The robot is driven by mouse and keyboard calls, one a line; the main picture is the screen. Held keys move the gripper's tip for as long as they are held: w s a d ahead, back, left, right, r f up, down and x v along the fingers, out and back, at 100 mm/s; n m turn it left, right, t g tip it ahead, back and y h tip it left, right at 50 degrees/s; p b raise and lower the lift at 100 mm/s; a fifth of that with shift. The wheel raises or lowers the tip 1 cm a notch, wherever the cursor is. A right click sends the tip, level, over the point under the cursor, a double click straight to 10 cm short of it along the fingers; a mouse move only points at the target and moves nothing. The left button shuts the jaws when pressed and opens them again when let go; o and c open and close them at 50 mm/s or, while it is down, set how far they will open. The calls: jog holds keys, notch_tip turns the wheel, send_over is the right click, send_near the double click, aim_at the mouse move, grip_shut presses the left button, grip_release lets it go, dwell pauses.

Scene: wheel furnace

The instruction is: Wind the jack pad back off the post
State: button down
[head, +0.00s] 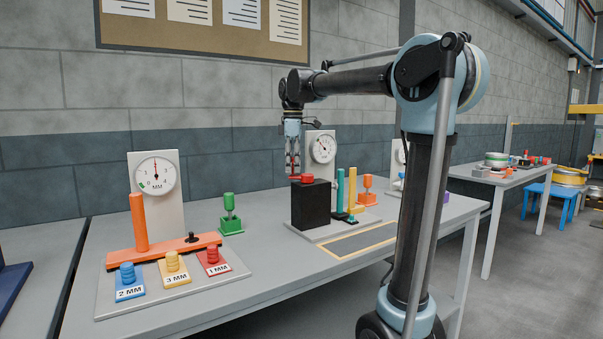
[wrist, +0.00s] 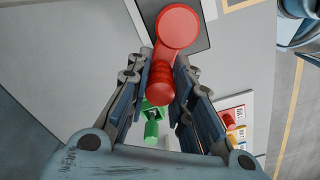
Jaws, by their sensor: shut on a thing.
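A black block (head: 311,205) stands on a grey plate on the bench. A red crank with a round hub (wrist: 180,28) and a ridged handle (wrist: 160,82) sits on top of it; it shows as a small red shape (head: 307,178) in the head view. My gripper (head: 294,170) points down over the block, and in the wrist view my gripper (wrist: 162,68) is shut on the ridged handle. A teal post (head: 340,188) and a yellow post (head: 353,188) stand upright just right of the block. I cannot make out the jack pad or its contact with a post.
A dial gauge (head: 322,148) stands behind the block. An orange piece (head: 367,190) and a green piece (head: 230,213) stand nearby. At left are another dial (head: 155,176), an orange post (head: 139,222) and three labelled blocks. A dark mat (head: 362,241) lies clear in front.

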jog(key=shift+d, duration=0.25)
jog(key=shift+w+d, duration=0.35)
jog(key=shift+w, duration=0.4)
jog(key=c, duration=1.7)
grip_release()
jog(key=shift+w+d+f, duration=0.1)
jog(key=shift+w+d, duration=0.05)
jog(key=shift+o, duration=0.9)
jog(key=shift+w+a+r, duration=0.1)
jog(key=shift+w+r, duration=0.05)
jog(key=shift+r, duration=0.5)
jog(key=shift+w+a+r, duration=0.1)
jog(key=shift+w+r, duration=0.05)
jog(key=shift+r, duration=0.5)
jog(key=shift+s+r, duration=0.2)
jog(key=shift+r, duration=0.95)
jog(key=shift+s+r, duration=0.2)
jog(key=shift+r, duration=0.95)
jog(key=shift+s, duration=0.1)
